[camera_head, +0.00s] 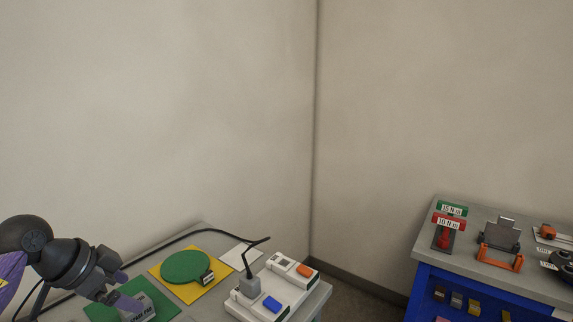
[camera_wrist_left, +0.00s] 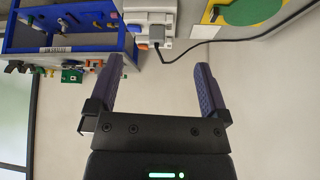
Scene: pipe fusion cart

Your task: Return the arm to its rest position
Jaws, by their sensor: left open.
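My left arm comes in from the lower left in the head view, with its left gripper (camera_head: 122,295) above the near table's left part. In the left wrist view the left gripper (camera_wrist_left: 155,85) shows two purple fingers spread apart with nothing between them. Its fingers point toward a white power unit (camera_wrist_left: 150,20), with the pale wall behind the gap. My right gripper is in neither view.
The grey table (camera_head: 200,232) holds a green disc (camera_head: 186,266) on a yellow mat (camera_head: 165,285), a green mat (camera_head: 100,313) and a white power unit (camera_head: 290,293) with a plug (camera_head: 250,286) and black cable. A blue cart (camera_head: 425,290) stands right. Floor separates them.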

